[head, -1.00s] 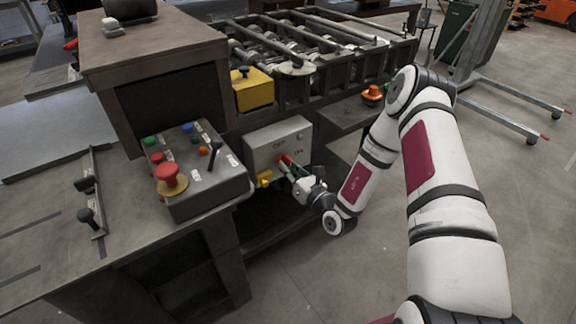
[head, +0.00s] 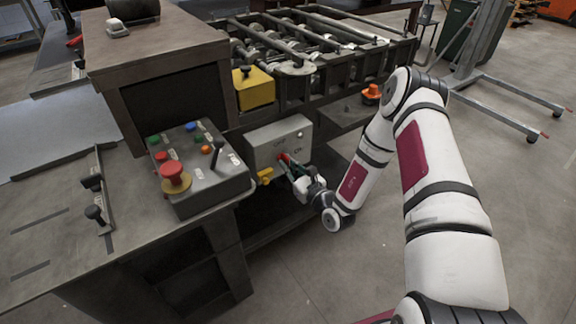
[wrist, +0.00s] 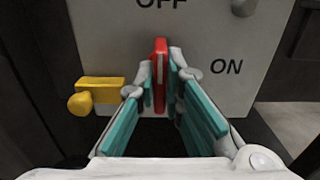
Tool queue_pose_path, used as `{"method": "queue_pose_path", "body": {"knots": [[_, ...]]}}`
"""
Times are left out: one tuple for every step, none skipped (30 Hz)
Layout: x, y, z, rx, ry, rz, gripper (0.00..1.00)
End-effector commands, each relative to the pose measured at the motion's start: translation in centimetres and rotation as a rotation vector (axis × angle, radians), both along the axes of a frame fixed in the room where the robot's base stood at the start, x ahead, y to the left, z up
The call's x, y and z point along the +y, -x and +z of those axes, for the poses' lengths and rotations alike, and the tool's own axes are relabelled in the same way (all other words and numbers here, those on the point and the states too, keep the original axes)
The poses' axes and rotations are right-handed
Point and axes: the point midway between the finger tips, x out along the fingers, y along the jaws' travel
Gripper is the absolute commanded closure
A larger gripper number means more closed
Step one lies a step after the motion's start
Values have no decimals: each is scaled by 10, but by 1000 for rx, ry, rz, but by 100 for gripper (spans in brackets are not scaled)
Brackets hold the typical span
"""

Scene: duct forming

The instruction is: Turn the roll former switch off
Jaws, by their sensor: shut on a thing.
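The roll former switch is a grey box (head: 279,141) on the machine's side, marked OFF at the top and ON at the right. Its red handle (wrist: 160,62) stands upright in the wrist view, its upper end just below the word OFF. My gripper (wrist: 160,92) has its teal-padded fingers on both sides of the red handle and is shut on it. In the head view my gripper (head: 290,165) reaches the box from the lower right, and the handle is mostly hidden by the fingers.
A yellow lever (wrist: 95,90) sticks out left of the handle, close to my left finger. A control panel (head: 200,165) with a red mushroom button (head: 175,174) stands left of the box. Open floor (head: 300,270) lies below my arm.

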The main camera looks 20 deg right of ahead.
Motion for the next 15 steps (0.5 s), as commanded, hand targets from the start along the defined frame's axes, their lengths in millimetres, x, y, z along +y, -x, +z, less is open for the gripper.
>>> {"method": "queue_pose_path", "body": {"knots": [[0,1,-2,5,3,1,100],[0,1,-2,6,2,1,100],[0,1,-2,6,2,1,100],[0,1,-2,6,2,1,100],[0,1,-2,6,2,1,84],[0,1,-2,6,2,1,75],[0,1,-2,6,2,0,71],[0,1,-2,5,2,0,71],[0,1,-2,4,1,0,71],[0,1,-1,4,1,0,71],[0,1,-1,4,1,0,71],[0,1,-1,3,1,0,71],[0,1,-1,3,1,0,71],[0,1,-1,3,1,0,71],[0,1,-1,2,1,0,71]]}}
